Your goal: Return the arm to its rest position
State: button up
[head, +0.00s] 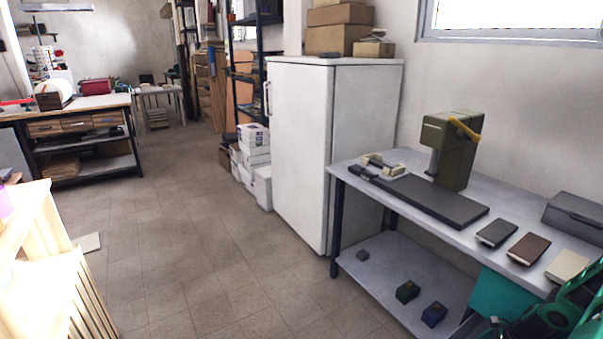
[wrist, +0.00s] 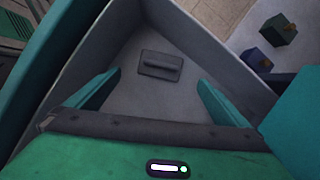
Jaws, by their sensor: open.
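My gripper (wrist: 159,77) shows in the wrist view with its two teal fingers spread apart and nothing between them. Beyond the fingers is a grey, walled surface with a small dark grey block (wrist: 160,65) on it, which I cannot identify. In the head view, dark green and black parts of my arm show at the bottom right corner, beside the near end of the workbench (head: 400,207). The gripper's fingers cannot be made out there.
The bench holds an olive press (head: 455,150), a dark flat slab (head: 430,199), several book-like covers including a brown one (head: 528,248), and a grey case (head: 575,215). Green (head: 407,291) and blue (head: 434,314) blocks lie on its lower shelf. A white cabinet (head: 300,150) stands beyond. Open floor lies left.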

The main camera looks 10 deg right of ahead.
jog(key=s+a+r+n+g+h, duration=0.1)
jog(key=a+r+n, duration=0.25)
jog(key=r, duration=0.75)
jog(key=s+a+r+n+g+h, duration=0.15)
jog(key=r+n, duration=0.25)
jog(key=r, duration=0.7)
jog(key=s+a+r+n+g+h, duration=0.1)
jog(key=a+r+n, duration=0.25)
jog(key=r, duration=0.65)
jog(key=s+a+r+n, duration=0.8)
jog(key=s+a+r, duration=0.6)
jog(key=a+r, duration=0.1)
jog(key=shift+s+a+t, duration=0.25)
jog(key=shift+a+t, duration=0.2)
jog(key=shift+a, duration=0.2)
